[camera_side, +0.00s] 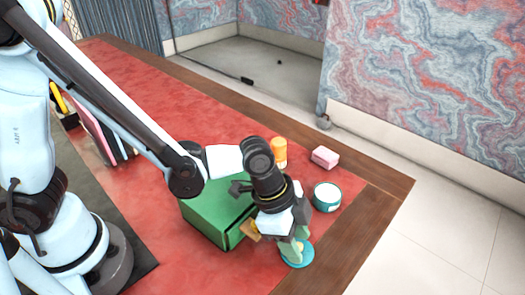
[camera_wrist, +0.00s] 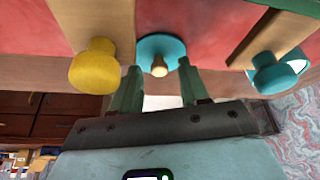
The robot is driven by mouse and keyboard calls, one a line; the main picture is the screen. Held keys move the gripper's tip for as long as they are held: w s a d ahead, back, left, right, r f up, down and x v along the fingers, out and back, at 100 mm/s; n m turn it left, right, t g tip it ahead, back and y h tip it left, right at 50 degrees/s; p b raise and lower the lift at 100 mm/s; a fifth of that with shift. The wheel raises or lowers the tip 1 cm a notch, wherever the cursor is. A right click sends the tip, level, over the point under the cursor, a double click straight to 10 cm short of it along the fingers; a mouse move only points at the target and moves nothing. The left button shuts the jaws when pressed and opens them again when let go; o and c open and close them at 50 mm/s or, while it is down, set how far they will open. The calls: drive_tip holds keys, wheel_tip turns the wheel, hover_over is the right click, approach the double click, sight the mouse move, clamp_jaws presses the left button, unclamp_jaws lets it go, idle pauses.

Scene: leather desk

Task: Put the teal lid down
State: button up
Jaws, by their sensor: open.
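The teal lid (camera_side: 304,257) is a round disc lying on the red leather near the desk's wooden edge. In the wrist view the teal lid (camera_wrist: 150,45) shows a small pale knob on top. My gripper (camera_side: 295,248) points down over the lid and partly hides it in the side view. In the wrist view my gripper (camera_wrist: 160,82) is open, one finger on each side of the knob, with visible gaps. Whether the fingertips touch the lid's disc cannot be told.
A green box (camera_side: 212,213) stands close behind my gripper. Wooden fronts with a yellow knob (camera_wrist: 93,66) and a teal knob (camera_wrist: 272,73) flank the fingers. A teal and white jar (camera_side: 327,197), pink block (camera_side: 325,156) and orange container (camera_side: 280,151) stand further back.

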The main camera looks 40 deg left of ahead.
drive_tip(key=v, duration=1.2)
drive_tip(key=a+n+t, duration=0.1)
drive_tip(key=a+n, duration=0.1)
drive_tip(key=a, duration=0.1)
drive_tip(key=w+a+n, duration=0.1)
drive_tip(key=a, duration=0.1)
drive_tip(key=a+r+n+t+y, duration=0.1)
drive_tip(key=a+n, duration=0.1)
drive_tip(key=a, duration=0.1)
drive_tip(key=shift+w+a+n+t, duration=0.25)
drive_tip(key=shift+a+n+t, duration=0.05)
drive_tip(key=shift+a, duration=0.05)
drive_tip(key=a+n+t+y, duration=0.3)
drive_tip(key=a+n, duration=0.5)
drive_tip(key=a, duration=0.3)
drive_tip(key=shift+s+a+r, duration=0.35)
drive_tip(key=shift+s+r, duration=0.05)
drive_tip(key=shift+r, duration=0.05)
